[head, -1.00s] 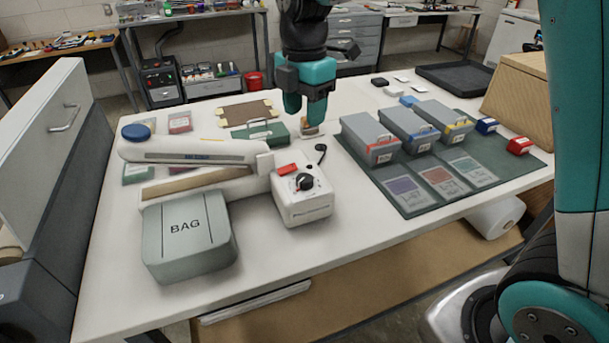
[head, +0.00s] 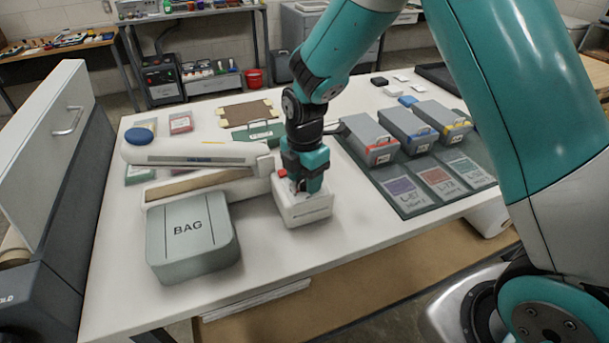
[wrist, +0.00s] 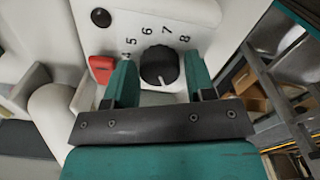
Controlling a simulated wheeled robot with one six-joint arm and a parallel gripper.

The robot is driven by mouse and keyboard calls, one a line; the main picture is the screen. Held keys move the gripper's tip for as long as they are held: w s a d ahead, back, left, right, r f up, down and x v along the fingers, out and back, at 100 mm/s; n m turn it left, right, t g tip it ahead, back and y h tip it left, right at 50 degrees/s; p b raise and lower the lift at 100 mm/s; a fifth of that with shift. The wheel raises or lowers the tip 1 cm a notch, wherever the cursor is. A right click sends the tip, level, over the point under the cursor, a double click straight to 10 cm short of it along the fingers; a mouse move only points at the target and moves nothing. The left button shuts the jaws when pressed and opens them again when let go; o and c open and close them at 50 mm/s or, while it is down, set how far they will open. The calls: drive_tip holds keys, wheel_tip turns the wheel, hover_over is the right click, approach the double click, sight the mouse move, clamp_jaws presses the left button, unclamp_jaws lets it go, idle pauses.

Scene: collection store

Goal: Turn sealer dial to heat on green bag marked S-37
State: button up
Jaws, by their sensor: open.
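The white heat sealer (head: 200,154) lies on the table with its long arm raised over a tan strip. Its white control box (head: 303,212) is at the arm's right end. In the wrist view the black dial (wrist: 158,64) has a pale mark on its lower edge, and the numbers 5 to 8 show around it. My gripper (head: 305,186) is over the control box, open, with one finger on each side of the dial; contact is unclear. It hides the dial in the head view. A green packet (head: 258,133) lies behind the sealer; its label is unreadable.
A red switch (wrist: 101,68) is left of the dial, close to a finger. A grey box marked BAG (head: 190,240) stands in front of the sealer. Grey bins (head: 370,139) and printed cards (head: 438,180) are on a dark mat at right.

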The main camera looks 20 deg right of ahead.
drive_tip(key=shift+c, duration=0.2)
drive_tip(key=c, duration=0.6)
